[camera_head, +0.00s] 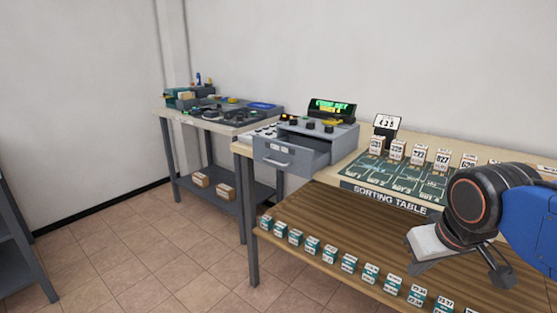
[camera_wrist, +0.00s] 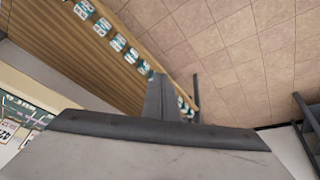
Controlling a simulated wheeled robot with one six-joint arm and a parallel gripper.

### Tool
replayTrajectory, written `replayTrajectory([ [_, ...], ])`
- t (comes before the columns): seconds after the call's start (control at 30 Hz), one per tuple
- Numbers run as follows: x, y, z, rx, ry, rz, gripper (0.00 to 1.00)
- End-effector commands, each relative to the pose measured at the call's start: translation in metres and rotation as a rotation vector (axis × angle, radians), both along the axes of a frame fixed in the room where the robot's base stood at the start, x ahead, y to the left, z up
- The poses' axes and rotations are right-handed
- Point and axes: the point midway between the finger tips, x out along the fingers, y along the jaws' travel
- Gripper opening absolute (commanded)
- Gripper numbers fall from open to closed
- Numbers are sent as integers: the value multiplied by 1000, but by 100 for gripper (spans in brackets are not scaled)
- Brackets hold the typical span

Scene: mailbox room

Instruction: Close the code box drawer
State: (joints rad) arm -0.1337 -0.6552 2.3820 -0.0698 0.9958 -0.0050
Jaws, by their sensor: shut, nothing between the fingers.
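The grey code box (camera_head: 343,139) stands on the far left end of the sorting table, with a lit green display on top. Its drawer (camera_head: 287,156) sticks out toward the left front, open, and its inside looks empty. My gripper (camera_head: 425,262) is at the right in the head view, over the near part of the table, well apart from the drawer. In the wrist view my gripper's fingers (camera_wrist: 160,98) are together with nothing between them. The code box and drawer do not show in the wrist view.
The sorting table (camera_head: 330,227) has a wooden slatted surface and a row of small labelled boxes (camera_head: 330,253) along its front edge. Numbered cards (camera_head: 397,149) stand behind the green mat. A second table (camera_head: 212,122) holds equipment at the back. Tiled floor in front is clear.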

Motion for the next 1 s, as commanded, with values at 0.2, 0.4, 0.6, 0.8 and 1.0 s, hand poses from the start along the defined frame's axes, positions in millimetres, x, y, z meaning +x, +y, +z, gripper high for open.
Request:
replayTrajectory([
  [0.2,71,50,63,-79,-22,174,0],
  [0.4,128,113,111,-149,-54,320,0],
  [0.6,174,193,152,-215,-96,459,0],
  [0.8,201,272,180,-269,-138,571,0],
  [1.0,210,313,192,-294,-162,622,0],
])
